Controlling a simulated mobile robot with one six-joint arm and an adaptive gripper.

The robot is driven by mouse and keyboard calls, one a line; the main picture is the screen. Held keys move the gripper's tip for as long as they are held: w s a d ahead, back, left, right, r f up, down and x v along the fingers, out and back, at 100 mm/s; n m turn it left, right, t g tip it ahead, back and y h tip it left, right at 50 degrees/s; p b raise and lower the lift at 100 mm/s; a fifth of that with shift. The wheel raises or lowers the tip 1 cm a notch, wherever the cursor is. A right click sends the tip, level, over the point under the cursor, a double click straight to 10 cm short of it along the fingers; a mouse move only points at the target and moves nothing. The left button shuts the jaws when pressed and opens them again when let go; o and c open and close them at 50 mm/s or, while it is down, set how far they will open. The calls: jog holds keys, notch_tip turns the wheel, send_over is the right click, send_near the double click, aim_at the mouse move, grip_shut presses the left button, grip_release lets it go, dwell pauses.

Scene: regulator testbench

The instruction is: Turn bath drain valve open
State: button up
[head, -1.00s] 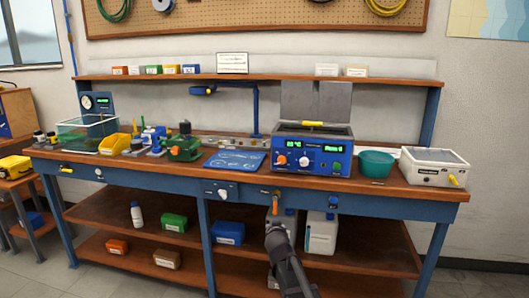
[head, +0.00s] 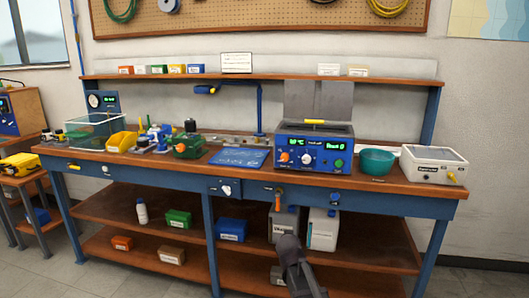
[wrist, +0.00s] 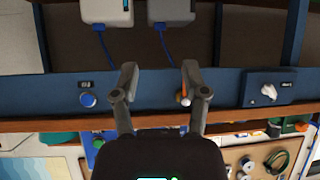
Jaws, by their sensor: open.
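An orange-handled lever (head: 278,194) sits on the blue front rail, below the blue bath unit (head: 313,163). It looks like the drain valve; its label cannot be read. In the wrist view the lever (wrist: 184,90) shows close beside the right finger, partly hidden by it, with a pale round end. My gripper (head: 289,241) is below the rail in the head view, under the lever. In the wrist view my gripper (wrist: 160,72) has its fingers spread wide, with nothing clamped between them. I cannot tell whether a finger touches the lever.
A blue knob (head: 334,198) and a white knob on a dark panel (head: 226,188) flank the lever on the rail. White and grey boxes (head: 322,229) stand on the shelf below. A teal bowl (head: 377,161) and a white box unit (head: 434,165) are on the bench.

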jog(key=s+d+f+g, duration=0.3)
jog(key=s+g, duration=0.1)
jog(key=s, duration=0.4)
jog(key=s+d+f+g+y, duration=0.1)
jog(key=s+d+f+g, duration=0.15)
jog(key=s, duration=0.55)
jog(key=s+d+f+g, duration=0.2)
jog(key=s+f+g, duration=0.15)
jog(key=s, duration=0.55)
notch_tip(320, 180, up, 28)
jog(key=s+n+g+p, duration=0.1)
jog(key=p, duration=2.7)
jog(key=shift+d+r, duration=0.2)
jog(key=shift+d, duration=0.05)
